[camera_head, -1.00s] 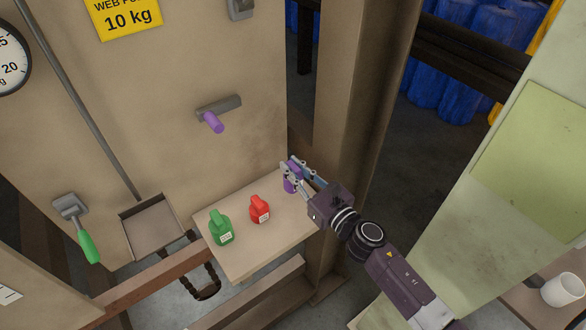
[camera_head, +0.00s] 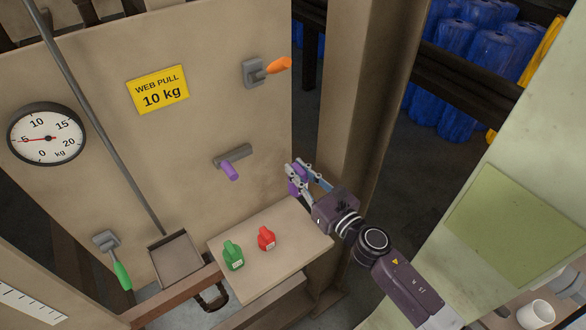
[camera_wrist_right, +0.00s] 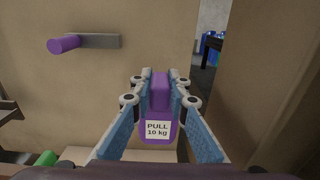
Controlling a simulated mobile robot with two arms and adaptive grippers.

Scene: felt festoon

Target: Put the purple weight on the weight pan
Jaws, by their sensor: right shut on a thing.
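The purple weight (camera_wrist_right: 157,128) has a white label reading "PULL 10 kg". My right gripper (camera_head: 298,172) is shut on its upper part. It holds the weight (camera_head: 295,187) in the air above the back right of the small shelf; the fingers partly hide it in the head view. The weight hangs roughly upright in the wrist view. The weight pan (camera_head: 178,262) is a shallow square tray at the foot of a long grey rod, left of the shelf. It looks empty. My left gripper is not in view.
A green weight (camera_head: 233,257) and a red weight (camera_head: 266,239) stand on the shelf (camera_head: 290,240), between my gripper and the pan. A purple-handled lever (camera_head: 230,170) juts from the panel. A green-handled lever (camera_head: 120,272) is left of the pan. A post (camera_head: 355,130) stands right.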

